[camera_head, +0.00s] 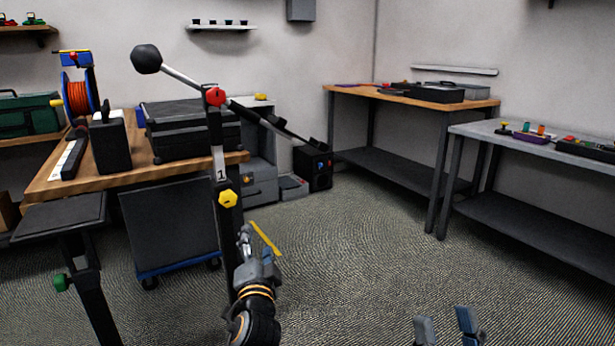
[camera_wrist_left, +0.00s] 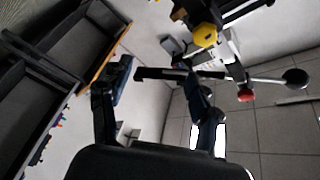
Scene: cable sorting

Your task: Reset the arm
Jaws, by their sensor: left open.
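A tilted arm (camera_head: 182,77) with a black ball (camera_head: 146,58) at its raised left end crosses a dark upright post (camera_head: 226,190) marked 1. A red knob (camera_head: 215,96) sits at the crossing, and the arm slopes down to the right. A yellow knob (camera_head: 228,199) is lower on the post. My left gripper (camera_head: 257,245) is open beside the lower post, below the yellow knob. In the left wrist view, the gripper (camera_wrist_left: 162,88) has its fingers apart; the yellow knob (camera_wrist_left: 205,35), red knob (camera_wrist_left: 246,93) and ball (camera_wrist_left: 296,78) show beyond them. My right gripper (camera_head: 446,324) is open and empty at the bottom edge.
A wooden workbench (camera_head: 222,159) with black cases stands behind the post at left. A dark stool-like stand (camera_head: 62,215) is at far left. Another bench (camera_head: 484,98) and a grey table (camera_head: 470,132) line the right. The patterned floor between is clear.

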